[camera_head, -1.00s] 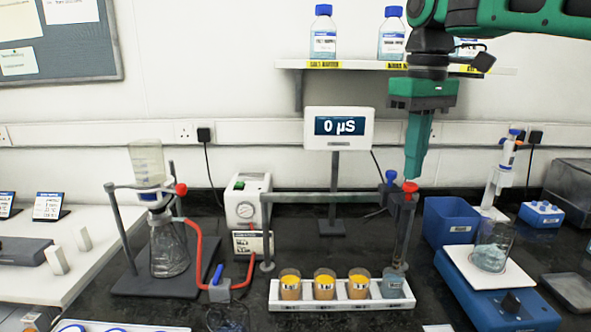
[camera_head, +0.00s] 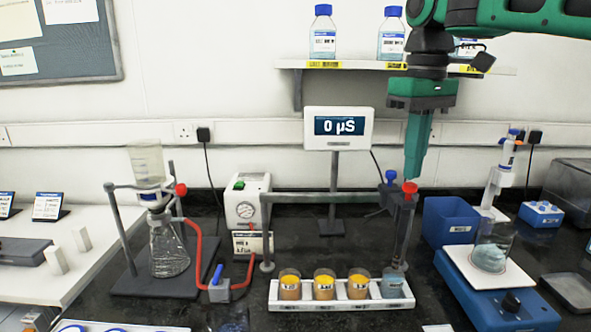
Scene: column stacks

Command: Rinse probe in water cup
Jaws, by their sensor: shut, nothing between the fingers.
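My gripper (camera_head: 412,175) is green and points straight down, shut and empty. Its tips are at or just above a red knob (camera_head: 410,188) on a grey upright; I cannot tell if they touch. The dark probe (camera_head: 402,235) appears to hang from the slide on the rail, its lower end by the blue-grey cup. This cup (camera_head: 392,290), likely the water cup, is the rightmost in a white rack (camera_head: 345,304). Three cups with yellow-orange contents, one of them the left cup (camera_head: 290,285), stand in the same rack.
A grey rail (camera_head: 330,197) runs above the rack. The meter (camera_head: 338,128) reads 0 µS. A blue bin (camera_head: 450,220) and a blue stirrer with a beaker (camera_head: 490,248) stand at right. A flask stand (camera_head: 165,250) with red tubing is at left.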

